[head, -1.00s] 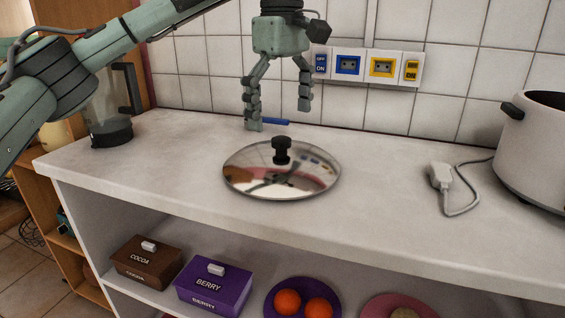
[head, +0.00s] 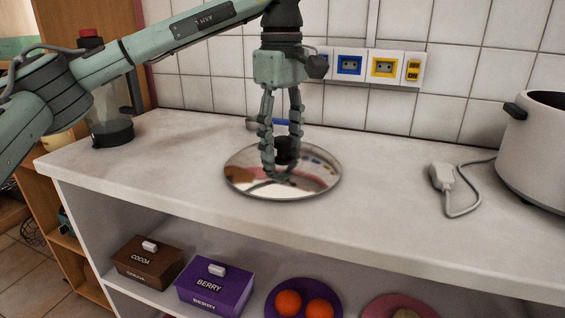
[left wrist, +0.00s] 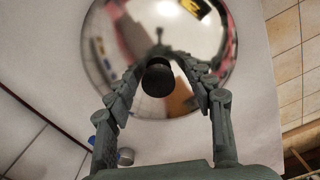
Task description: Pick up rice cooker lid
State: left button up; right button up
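The rice cooker lid (head: 318,185), a round shiny metal disc with a black knob (head: 284,150), lies flat on the white counter. My left gripper (head: 282,160) points down over the lid's middle, with a finger on each side of the knob. In the left wrist view the knob (left wrist: 158,80) sits between the two drawn-in fingers, over the mirror-like lid (left wrist: 220,30). The fingers look shut on the knob, though they hide part of the contact. The rice cooker (head: 535,150), a white pot with a black rim, stands open at the right edge. My right gripper is out of view.
A blue-handled utensil (head: 280,121) lies behind the lid. A grey plug with cord (head: 443,178) lies left of the cooker. Boxes and plates fill the shelf below. The tiled wall is close behind.

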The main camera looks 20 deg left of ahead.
pick_arm(q)
jog(key=shift+f, duration=0.15)
grip_shut()
jog(key=shift+s, duration=0.1)
